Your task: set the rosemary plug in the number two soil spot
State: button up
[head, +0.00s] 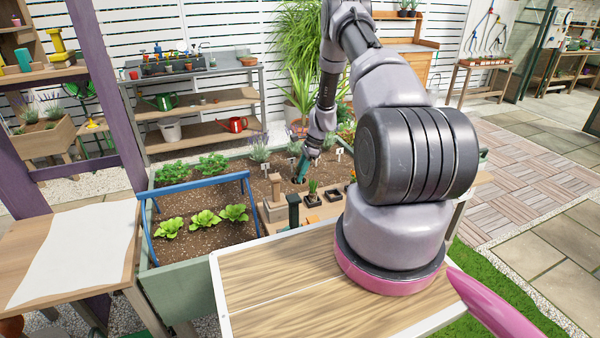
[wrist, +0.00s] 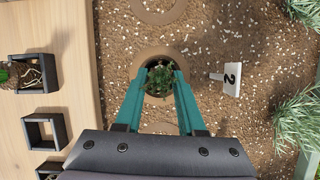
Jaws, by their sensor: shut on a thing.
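My gripper (wrist: 160,72) points down with its teal fingers shut on the rosemary plug (wrist: 159,82), a small green tuft between the fingertips. The plug is at the round dark soil spot (wrist: 168,52) beside the white marker with a 2 (wrist: 231,78). I cannot tell how deep the plug sits in the hole. In the head view, my gripper (head: 301,170) is low over the brown soil of the planter bed, and the plug is not clearly visible there.
Another round soil spot (wrist: 158,8) lies at the top of the wrist view. Spiky grey-green plants (wrist: 295,100) stand at right. On the wooden ledge (wrist: 75,40) are an empty black square holder (wrist: 45,131) and one with a rooted plug (wrist: 34,72). A blue rail (head: 200,184) crosses the bed.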

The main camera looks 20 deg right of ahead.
jog(key=shift+f, duration=0.15)
jog(key=o, duration=1.2)
jog(key=shift+o, duration=0.2)
notch_tip(320, 180, up, 9)
dwell(0.8)
dwell(0.3)
